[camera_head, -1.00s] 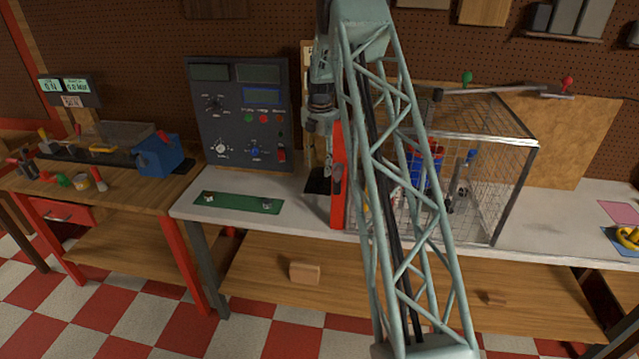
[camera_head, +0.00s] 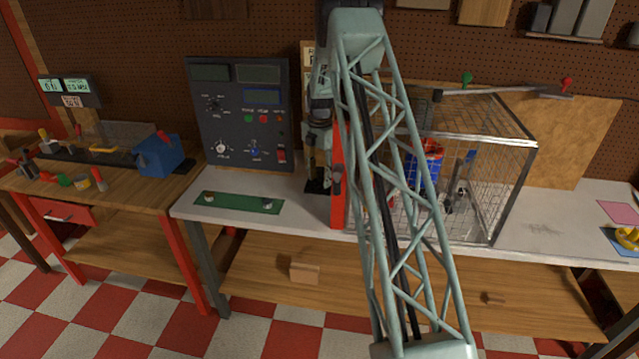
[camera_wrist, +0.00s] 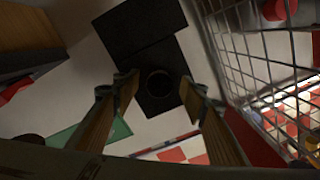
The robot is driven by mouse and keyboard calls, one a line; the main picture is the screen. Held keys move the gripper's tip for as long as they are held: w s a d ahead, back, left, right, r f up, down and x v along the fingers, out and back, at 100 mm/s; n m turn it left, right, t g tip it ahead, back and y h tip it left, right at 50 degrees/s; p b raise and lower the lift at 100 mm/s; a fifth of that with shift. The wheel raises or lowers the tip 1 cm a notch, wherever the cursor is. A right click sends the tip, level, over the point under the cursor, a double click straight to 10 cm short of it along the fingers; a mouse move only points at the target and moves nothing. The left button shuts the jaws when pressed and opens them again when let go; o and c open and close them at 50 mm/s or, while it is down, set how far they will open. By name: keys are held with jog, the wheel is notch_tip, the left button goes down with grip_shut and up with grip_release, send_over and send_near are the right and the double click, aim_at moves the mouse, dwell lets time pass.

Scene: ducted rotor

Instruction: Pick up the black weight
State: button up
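The black weight (camera_wrist: 158,82) shows in the wrist view as a dark round shape on a black surface, between and beyond my fingertips. Dark on dark, its height and edges are hard to tell. My gripper (camera_wrist: 160,88) is open, with one finger on each side of the weight in the picture and nothing visibly held. In the head view my gripper (camera_head: 317,178) points down over a small black mat (camera_head: 314,188) on the white bench, left of a red upright. The weight cannot be made out there.
A wire cage (camera_head: 505,165) stands close to the right of my gripper, past the red upright (camera_head: 339,185). A dark control panel (camera_head: 240,110) stands behind to the left. A green strip (camera_head: 238,203) lies on the bench at left. My lattice arm link hides part of the cage.

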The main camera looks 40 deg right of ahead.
aim_at(320, 179)
jog(key=shift+c, duration=0.2)
jog(key=c, duration=0.9)
jog(key=shift+r, duration=0.15)
jog(key=shift+r+b, duration=0.3)
jog(key=shift+r, duration=4.6)
